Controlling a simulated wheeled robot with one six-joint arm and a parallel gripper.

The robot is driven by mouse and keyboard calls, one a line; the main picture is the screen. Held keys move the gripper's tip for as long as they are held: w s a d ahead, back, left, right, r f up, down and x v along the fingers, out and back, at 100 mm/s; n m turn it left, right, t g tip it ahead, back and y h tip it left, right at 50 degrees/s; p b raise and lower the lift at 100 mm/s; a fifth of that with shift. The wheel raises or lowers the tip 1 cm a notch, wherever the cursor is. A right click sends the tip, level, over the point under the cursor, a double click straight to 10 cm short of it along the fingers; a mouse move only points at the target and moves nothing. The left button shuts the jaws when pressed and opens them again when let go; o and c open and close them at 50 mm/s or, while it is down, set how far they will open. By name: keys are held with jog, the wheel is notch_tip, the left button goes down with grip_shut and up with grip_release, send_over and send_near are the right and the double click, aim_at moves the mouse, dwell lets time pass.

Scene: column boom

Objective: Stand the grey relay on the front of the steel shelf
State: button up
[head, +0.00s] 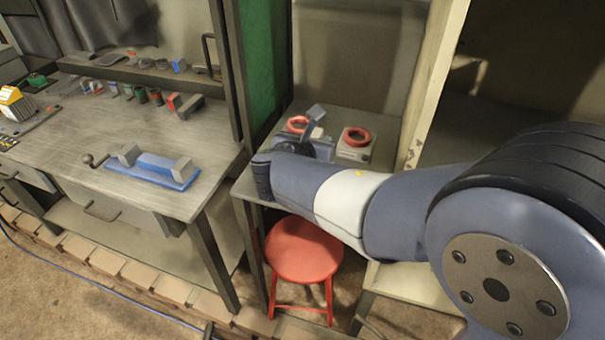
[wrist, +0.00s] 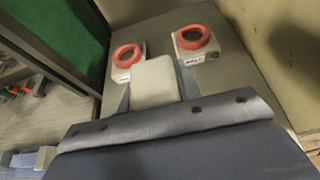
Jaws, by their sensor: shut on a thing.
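The grey relay (head: 316,111) is a plain pale block. My gripper (head: 313,130) is shut on it. In the wrist view, the relay (wrist: 153,78) sits between the two fingers of my gripper (wrist: 155,92), and its lower part is hidden. The steel shelf (head: 384,128) is the grey surface under and behind my gripper; it also fills the middle of the wrist view (wrist: 228,88).
A green panel (head: 262,65) borders the shelf on the left, a pale upright (head: 432,85) on the right. A red stool (head: 303,250) stands below. A workbench (head: 90,130) is left.

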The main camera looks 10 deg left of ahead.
jog(key=shift+w+a+f, duration=0.15)
jog(key=shift+a+f, duration=0.1)
jog(key=shift+f, duration=0.15)
notch_tip(320, 180, down, 9)
jog(key=shift+f+b, duration=0.1)
jog(key=shift+b, duration=0.7)
jog(key=shift+f, duration=0.25)
jog(key=o, duration=1.1)
jog(key=shift+r, duration=0.1)
jog(key=shift+c, duration=0.2)
jog(key=shift+r, duration=0.2)
jog(key=v, duration=1.2)
jog(key=shift+f, duration=0.15)
